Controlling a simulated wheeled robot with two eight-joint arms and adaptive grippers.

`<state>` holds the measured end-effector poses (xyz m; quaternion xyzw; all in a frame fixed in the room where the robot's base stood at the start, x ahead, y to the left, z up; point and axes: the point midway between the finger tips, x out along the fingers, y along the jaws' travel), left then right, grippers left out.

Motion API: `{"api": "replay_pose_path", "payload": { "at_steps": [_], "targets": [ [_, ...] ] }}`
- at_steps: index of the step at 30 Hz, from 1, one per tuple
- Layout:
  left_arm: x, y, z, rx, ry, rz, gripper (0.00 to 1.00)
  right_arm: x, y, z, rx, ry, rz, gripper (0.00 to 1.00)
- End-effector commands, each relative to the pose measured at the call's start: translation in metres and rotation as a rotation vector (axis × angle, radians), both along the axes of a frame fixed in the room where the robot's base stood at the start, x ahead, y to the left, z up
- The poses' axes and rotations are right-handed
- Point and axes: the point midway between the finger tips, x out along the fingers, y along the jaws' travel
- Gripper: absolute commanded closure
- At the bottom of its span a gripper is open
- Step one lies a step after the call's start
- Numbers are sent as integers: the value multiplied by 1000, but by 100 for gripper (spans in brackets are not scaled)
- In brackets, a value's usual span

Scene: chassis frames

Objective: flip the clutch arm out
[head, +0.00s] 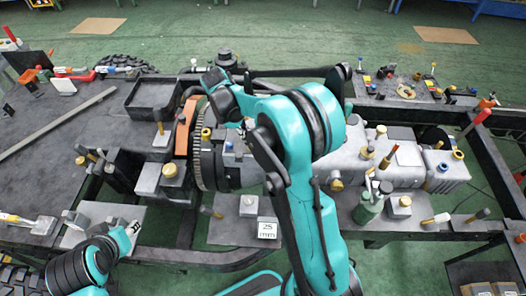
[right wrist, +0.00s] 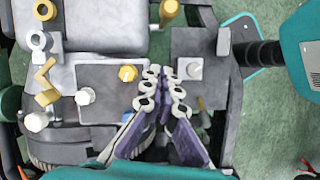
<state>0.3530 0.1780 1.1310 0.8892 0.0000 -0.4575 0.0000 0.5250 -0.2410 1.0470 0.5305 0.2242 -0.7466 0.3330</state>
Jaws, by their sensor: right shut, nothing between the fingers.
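I cannot tell for sure which part is the clutch arm. A yellow bent lever (right wrist: 46,84) shows at the left in the right wrist view. In the head view an orange upright bar (head: 184,130) stands beside a dark toothed wheel (head: 197,150) on the chassis. My right gripper (right wrist: 163,74) is shut and empty, its tips together above a grey plate, apart from the bent lever. In the head view my right arm hides it. My left gripper (head: 132,229) is near a grey plate at the lower left; its fingers are too small to read.
The grey engine and gearbox block (head: 400,160) fills the right of the chassis frame. A green can (head: 371,203) and a block marked 25 mm (head: 268,228) stand near the front. A dark tray (head: 153,96) and loose tools lie to the left. Green floor shows behind.

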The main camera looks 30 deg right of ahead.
Motion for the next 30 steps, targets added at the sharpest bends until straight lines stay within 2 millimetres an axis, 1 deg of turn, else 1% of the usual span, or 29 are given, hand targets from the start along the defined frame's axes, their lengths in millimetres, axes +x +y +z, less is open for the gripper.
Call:
{"api": "replay_pose_path", "payload": {
  "at_steps": [5,9,15,18,22,30],
  "targets": [
    [0,0,-7,0,0,0,60,-5,-7,-26,0,0,-1,100],
    [0,0,-14,0,0,0,60,-12,-15,-55,0,-1,-2,100],
    [0,0,-23,0,0,0,60,-21,-26,-94,0,-1,-2,100],
    [0,0,-23,0,0,0,60,-33,-39,-89,0,0,-4,100],
    [0,0,-24,0,0,0,60,-43,-49,-87,-1,-1,-3,100],
    [0,0,-25,0,0,0,60,-48,-54,-86,0,-1,0,100]
  ]
}}
